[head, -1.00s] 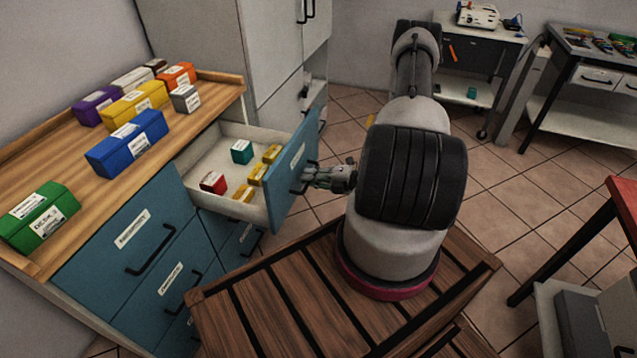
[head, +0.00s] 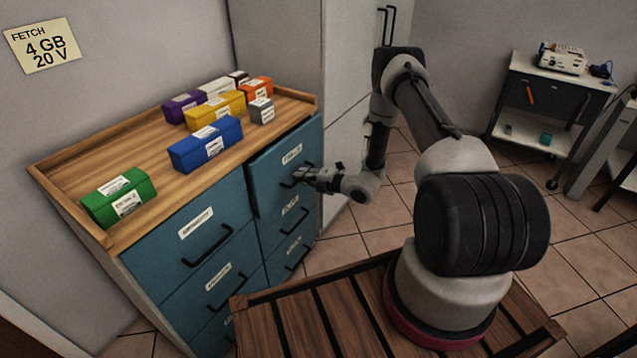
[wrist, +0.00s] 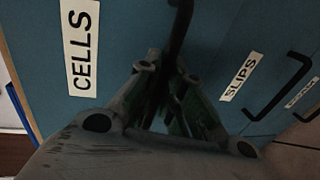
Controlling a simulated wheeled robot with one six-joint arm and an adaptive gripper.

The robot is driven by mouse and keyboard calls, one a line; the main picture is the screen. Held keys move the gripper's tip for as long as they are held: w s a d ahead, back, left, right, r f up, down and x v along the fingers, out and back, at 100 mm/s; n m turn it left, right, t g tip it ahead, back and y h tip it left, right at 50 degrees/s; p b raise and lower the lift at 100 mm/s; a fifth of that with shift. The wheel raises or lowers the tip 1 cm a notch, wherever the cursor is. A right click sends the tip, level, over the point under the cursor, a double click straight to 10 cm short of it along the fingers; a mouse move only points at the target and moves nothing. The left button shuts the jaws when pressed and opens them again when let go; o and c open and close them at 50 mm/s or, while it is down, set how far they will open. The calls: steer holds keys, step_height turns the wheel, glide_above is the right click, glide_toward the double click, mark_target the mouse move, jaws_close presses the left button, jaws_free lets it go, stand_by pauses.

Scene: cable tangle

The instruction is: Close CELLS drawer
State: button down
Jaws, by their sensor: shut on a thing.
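The blue CELLS drawer (head: 272,185) is at the upper right of the cabinet in the head view. It is pushed nearly all the way in; its front seems to stand slightly out from the neighbouring fronts. Its contents are hidden. In the wrist view the CELLS label (wrist: 80,45) is on the drawer front, left of the dark handle (wrist: 179,28). My gripper (head: 304,175) is at this drawer's handle in the head view. In the wrist view its fingers (wrist: 168,88) are closed around the handle's lower part, in shadow.
The SLIPS drawer (wrist: 238,78) sits below, shut. The wooden cabinet top (head: 160,205) holds several coloured boxes, including a green box (head: 118,197) and a blue box (head: 206,145). A tall grey cabinet (head: 280,60) stands behind. A cart (head: 545,105) is at the right; the tiled floor between is clear.

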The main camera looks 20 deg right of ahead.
steer(key=shift+r+x, duration=0.15)
steer(key=shift+x, duration=0.6)
steer(key=shift+r+x, duration=0.2)
steer(key=shift+x, duration=0.6)
steer(key=shift+w+r, duration=0.1)
steer(key=c, duration=1.5)
jaws_free()
steer(key=shift+a, duration=0.1)
steer(key=v, duration=1.1)
steer(key=shift+s+d, duration=0.25)
steer(key=shift+s, duration=0.1)
